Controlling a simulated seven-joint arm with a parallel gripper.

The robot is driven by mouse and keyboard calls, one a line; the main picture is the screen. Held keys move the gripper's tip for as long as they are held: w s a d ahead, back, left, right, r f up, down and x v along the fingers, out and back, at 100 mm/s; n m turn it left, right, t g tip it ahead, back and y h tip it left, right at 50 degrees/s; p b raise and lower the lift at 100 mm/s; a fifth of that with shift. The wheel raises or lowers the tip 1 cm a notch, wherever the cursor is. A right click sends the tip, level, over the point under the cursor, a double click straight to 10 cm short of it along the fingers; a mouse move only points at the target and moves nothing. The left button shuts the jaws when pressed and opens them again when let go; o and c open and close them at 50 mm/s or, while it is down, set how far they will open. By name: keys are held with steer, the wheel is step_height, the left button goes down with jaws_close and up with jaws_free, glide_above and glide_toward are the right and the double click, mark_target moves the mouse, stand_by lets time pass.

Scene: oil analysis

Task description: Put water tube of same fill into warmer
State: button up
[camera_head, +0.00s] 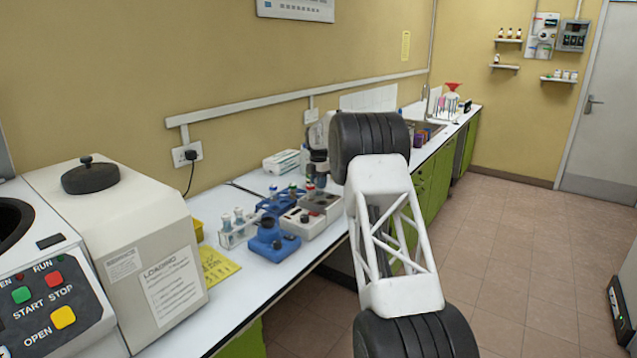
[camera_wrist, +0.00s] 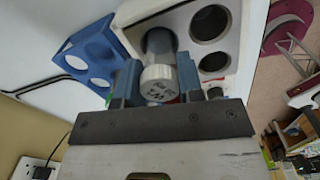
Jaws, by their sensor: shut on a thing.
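In the wrist view, my gripper (camera_wrist: 158,90) has its blue fingers shut on a capped tube (camera_wrist: 158,76) with handwriting on its white cap. The tube's grey body lines up with a hole in the white block of the warmer (camera_wrist: 232,62); I cannot tell how deep it sits. Two other round holes in the block look empty. In the head view, the warmer (camera_head: 305,226) is on the bench, and my arm hides part of the area around it. A clear rack (camera_head: 232,240) with several capped tubes (camera_head: 239,216) stands to its left.
A blue rack (camera_wrist: 70,62) is beside the warmer in the wrist view. In the head view, a blue device (camera_head: 272,242) sits in front of it.

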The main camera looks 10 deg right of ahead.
steer(key=o, duration=1)
steer(key=shift+o, duration=0.2)
steer(key=shift+r, duration=0.1)
steer(key=shift+r, duration=3.8)
